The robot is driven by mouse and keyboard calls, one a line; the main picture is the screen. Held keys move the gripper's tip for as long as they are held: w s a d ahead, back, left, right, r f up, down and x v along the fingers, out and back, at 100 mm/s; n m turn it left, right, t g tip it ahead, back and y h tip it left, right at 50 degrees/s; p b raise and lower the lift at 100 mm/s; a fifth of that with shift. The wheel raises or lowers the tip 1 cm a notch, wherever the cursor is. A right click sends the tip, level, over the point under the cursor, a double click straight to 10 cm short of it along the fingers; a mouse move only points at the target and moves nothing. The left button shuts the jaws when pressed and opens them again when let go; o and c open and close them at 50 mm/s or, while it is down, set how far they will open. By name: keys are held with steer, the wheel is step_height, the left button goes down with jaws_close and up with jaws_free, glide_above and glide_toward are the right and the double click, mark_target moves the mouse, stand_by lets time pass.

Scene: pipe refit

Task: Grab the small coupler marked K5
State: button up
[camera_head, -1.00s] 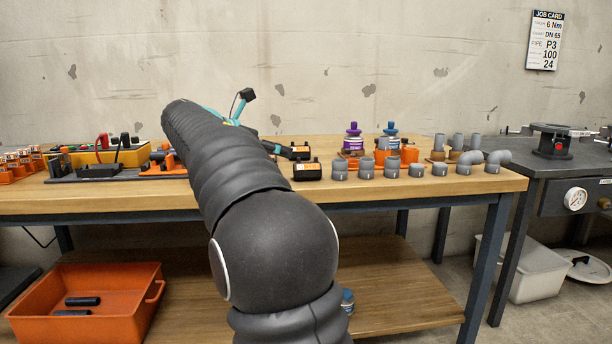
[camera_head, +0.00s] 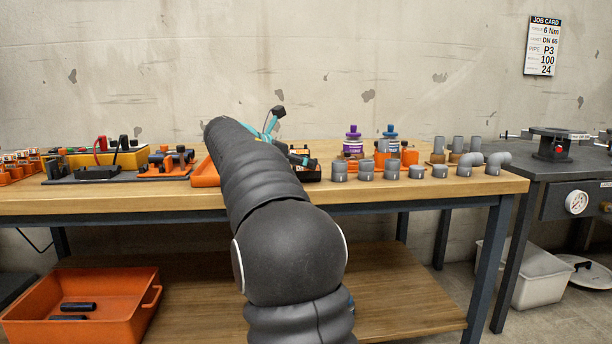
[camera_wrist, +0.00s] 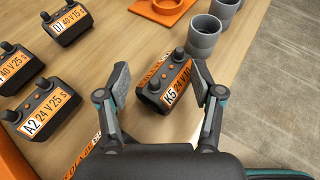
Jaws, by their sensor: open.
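The small coupler marked K5 (camera_wrist: 168,82) is a black block with an orange band and a white label, lying on the wooden bench top. In the wrist view it sits between the spread fingers of my gripper (camera_wrist: 163,95), which is open. The coupler appears a little beyond the fingertips, and I cannot tell whether either finger touches it. In the head view my arm hides most of my gripper (camera_head: 296,158), and the coupler (camera_head: 312,174) is partly hidden near it.
Similar couplers stand to the left in the wrist view, among them A2 (camera_wrist: 44,108) and one with a 40 V label (camera_wrist: 70,22). Grey pipe fittings (camera_wrist: 203,36) stand just beyond K5. An orange tray (camera_head: 205,173) lies left of my arm on the bench.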

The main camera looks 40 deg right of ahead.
steer(key=shift+c, duration=0.2)
steer(key=shift+f, duration=0.1)
jaws_close()
